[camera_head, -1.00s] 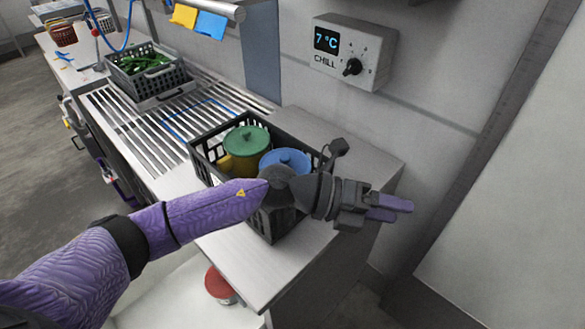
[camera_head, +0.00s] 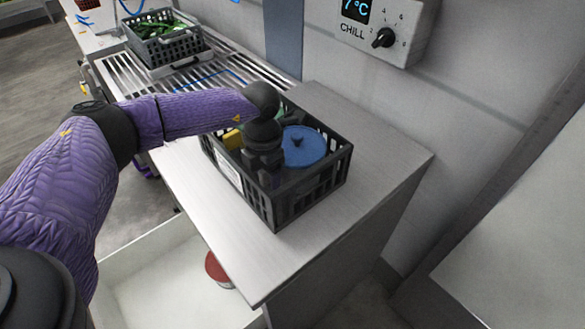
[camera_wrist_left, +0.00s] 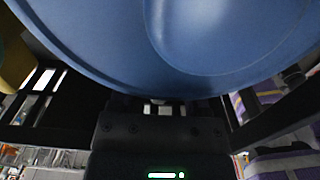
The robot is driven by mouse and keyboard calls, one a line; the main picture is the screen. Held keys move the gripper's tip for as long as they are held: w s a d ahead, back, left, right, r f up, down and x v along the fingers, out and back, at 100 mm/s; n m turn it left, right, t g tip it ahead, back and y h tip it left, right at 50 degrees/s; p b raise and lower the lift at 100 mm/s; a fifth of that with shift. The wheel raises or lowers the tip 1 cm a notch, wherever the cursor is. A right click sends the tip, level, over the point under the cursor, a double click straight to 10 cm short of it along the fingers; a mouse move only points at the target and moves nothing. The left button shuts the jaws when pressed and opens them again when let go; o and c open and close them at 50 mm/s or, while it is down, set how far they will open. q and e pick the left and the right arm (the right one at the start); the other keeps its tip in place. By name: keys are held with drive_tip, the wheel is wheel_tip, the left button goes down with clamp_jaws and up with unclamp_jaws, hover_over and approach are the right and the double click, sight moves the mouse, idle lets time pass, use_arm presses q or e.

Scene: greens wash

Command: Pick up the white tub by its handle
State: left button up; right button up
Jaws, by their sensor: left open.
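My left gripper (camera_head: 264,182) points down at the near left part of a dark slatted crate (camera_head: 318,192) on the steel counter. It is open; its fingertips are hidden. It is close beside a blue-lidded tub (camera_head: 304,147), whose blue surface (camera_wrist_left: 190,45) fills the top of the left wrist view. A yellow tub (camera_head: 232,139) with a green lid is partly behind my arm. A large white open container (camera_head: 150,268) stands low at the counter's left side and may be the white tub; no handle is visible. A red-lidded item (camera_head: 216,269) shows inside it, partly hidden by the counter.
The steel counter (camera_head: 385,150) is clear right of the crate. A grey crate of greens (camera_head: 160,42) stands on the drain grate at the back left. A chill control box (camera_head: 390,30) is on the wall.

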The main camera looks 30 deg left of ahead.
use_arm(q)
clamp_jaws()
idle(1.4)
